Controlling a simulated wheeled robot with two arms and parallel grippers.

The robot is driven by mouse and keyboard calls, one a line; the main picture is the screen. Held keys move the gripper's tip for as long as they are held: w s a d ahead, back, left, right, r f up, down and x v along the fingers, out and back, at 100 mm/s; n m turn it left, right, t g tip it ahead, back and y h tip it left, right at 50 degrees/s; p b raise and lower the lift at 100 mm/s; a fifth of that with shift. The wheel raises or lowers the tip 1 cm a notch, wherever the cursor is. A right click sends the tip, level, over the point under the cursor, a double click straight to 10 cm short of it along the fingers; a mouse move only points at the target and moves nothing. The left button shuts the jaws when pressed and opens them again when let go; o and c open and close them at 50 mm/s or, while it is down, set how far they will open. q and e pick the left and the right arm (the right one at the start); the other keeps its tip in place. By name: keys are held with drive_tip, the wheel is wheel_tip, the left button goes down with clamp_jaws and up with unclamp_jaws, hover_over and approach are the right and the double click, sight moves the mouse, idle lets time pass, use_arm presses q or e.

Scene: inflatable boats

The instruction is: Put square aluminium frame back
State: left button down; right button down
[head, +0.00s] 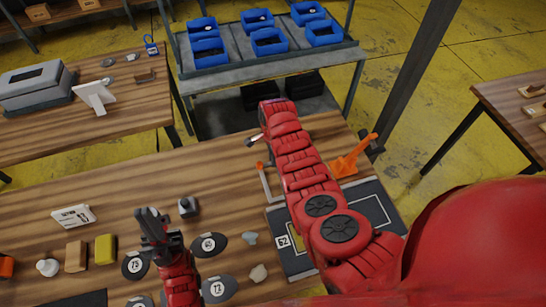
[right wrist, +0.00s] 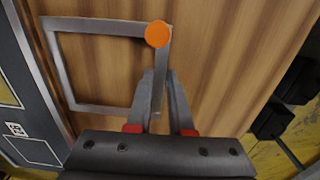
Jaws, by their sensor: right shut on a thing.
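The square aluminium frame (right wrist: 88,107) is a thin grey square outline with a round orange knob (right wrist: 157,34) at one corner. In the right wrist view my right gripper (right wrist: 160,78) is shut on one side bar of it, over the wooden table. In the head view part of the frame (head: 265,183) shows left of my right arm, which hides the rest and most of the gripper. I cannot tell its height above the table. My left gripper (head: 153,222) is over the table among dark oval pads; its opening is unclear.
A dark mat with pale outlines (head: 376,209) and a label 62 (head: 283,241) lies partly under my right arm. An orange angled piece (head: 352,158) stands at its far edge. Numbered ovals (head: 209,245) and small parts lie left. Blue bins (head: 269,41) stand on a rack behind.

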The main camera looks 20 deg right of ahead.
drive_tip(key=shift+f, duration=0.15)
drive_tip(key=c, duration=0.8)
unclamp_jaws()
